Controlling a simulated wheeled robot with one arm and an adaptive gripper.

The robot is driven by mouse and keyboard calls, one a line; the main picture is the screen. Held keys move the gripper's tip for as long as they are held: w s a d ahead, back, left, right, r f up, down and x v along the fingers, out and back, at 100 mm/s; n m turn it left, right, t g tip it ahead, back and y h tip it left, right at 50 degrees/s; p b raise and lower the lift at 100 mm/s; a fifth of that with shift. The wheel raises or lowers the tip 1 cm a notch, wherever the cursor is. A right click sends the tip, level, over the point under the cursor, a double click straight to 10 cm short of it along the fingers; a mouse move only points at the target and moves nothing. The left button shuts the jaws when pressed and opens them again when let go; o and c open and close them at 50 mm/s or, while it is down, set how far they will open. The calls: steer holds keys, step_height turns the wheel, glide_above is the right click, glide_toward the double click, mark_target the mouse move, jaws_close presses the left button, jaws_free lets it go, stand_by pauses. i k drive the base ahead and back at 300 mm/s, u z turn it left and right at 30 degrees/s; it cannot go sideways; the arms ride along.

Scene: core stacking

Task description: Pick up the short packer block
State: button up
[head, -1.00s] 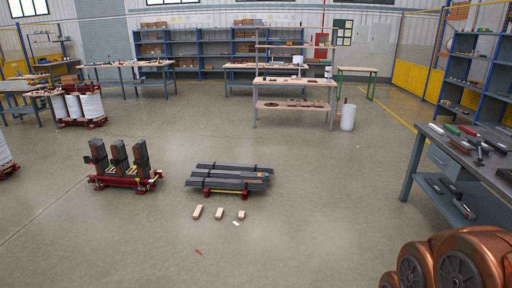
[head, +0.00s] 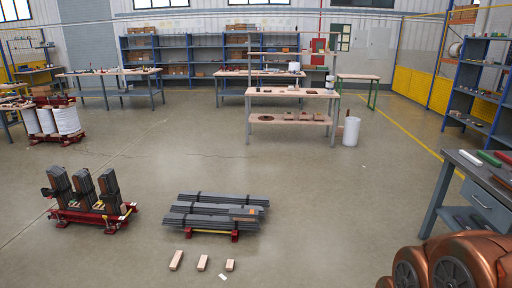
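Three light wooden packer blocks lie apart in a row on the floor, in front of the stack of grey steel laminations (head: 214,216). The left block (head: 176,261) looks longest and the middle block (head: 203,263) a little shorter. The right block (head: 230,265) looks shortest, so it appears to be the short packer block. All three are in plain view, with nothing on them. My gripper is not in view; only copper-coloured rounded parts of my arm show at the bottom right.
A red stand with three dark core limbs (head: 90,201) is left of the lamination stack. A small white tag (head: 223,277) lies near the blocks. A grey workbench (head: 470,190) stands at the right. Open floor surrounds the blocks, with tables and shelves far behind.

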mark_target(229, 265)
steer(key=i, duration=3.25)
steer(key=u, duration=3.9)
